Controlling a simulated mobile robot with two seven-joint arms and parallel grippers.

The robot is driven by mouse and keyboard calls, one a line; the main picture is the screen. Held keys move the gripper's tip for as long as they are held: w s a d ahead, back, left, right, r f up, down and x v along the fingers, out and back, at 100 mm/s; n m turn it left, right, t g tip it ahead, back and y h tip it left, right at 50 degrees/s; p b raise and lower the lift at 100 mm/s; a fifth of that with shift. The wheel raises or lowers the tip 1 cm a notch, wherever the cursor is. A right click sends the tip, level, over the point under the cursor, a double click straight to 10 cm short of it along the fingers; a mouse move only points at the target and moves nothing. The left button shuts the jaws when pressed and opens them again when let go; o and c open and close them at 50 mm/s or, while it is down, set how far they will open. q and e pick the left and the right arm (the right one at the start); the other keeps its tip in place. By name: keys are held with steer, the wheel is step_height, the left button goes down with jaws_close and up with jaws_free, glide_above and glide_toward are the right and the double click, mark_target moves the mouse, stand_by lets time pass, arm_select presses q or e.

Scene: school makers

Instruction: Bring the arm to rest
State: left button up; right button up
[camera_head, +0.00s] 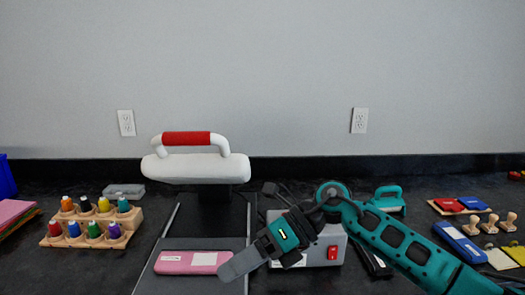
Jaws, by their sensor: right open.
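My right arm (415,248), teal and dark grey, reaches in from the lower right. Its gripper (238,266) points left and down, over the right part of the press's dark base. The grey fingers overlap in this view, so the gap between them is hard to see. The gripper is open, and nothing shows between the fingers. The fingertips appear beside the right end of a pink case (172,263) with a white label; whether they touch it cannot be told. My left gripper is out of view.
A press with a white top (195,169) and red handle (186,139) stands above its dark base (160,288). A grey box with a red switch (332,252) sits behind my wrist. A bottle rack (128,224) stands left; stamps (471,229) and a blue case (459,241) lie right.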

steer(key=s+a+r+m+t+y, duration=0.2)
steer(key=a+m+t+y, duration=0.1)
steer(key=m+y, duration=0.45)
steer(key=w+d+f+m+t+h+p, duration=0.1)
steer(key=d+f+m+t+h, duration=0.65)
steer(key=m, duration=0.65)
steer(key=w+d+f+m+t+h+p, duration=0.15)
steer(key=d+f+m+t, duration=0.35)
steer(key=m+t, duration=0.75)
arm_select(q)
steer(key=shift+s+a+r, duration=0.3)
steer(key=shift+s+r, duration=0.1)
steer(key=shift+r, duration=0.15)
arm_select(e)
steer(key=s+d+f+m+g+h, duration=0.8)
steer(key=s+d+f+m, duration=0.3)
steer(key=s+f, duration=0.4)
steer(key=shift+s+d, duration=0.15)
steer(key=shift+d, duration=0.3)
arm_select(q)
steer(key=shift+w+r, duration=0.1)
